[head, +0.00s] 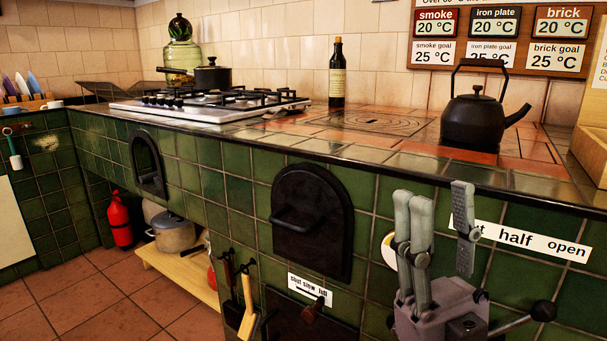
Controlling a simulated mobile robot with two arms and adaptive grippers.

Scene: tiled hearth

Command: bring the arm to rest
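My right gripper (436,196) is at the lower right of the head view, with its grey fingers pointing up. The fingers stand wide apart and nothing is between them; green tiles show through the gap. It is in front of the green-tiled hearth front (380,205), beside the white "half open" label (535,240), and it covers part of that label. I cannot tell how far it is from the tiles. My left gripper is not in view.
A black kettle (473,122) stands on the hearth top above the gripper. A black arched door (312,222) is left of it. A dark bottle (337,75), a gas hob (205,105) and a black pot (212,76) are further back. A red extinguisher (120,221) stands on the floor.

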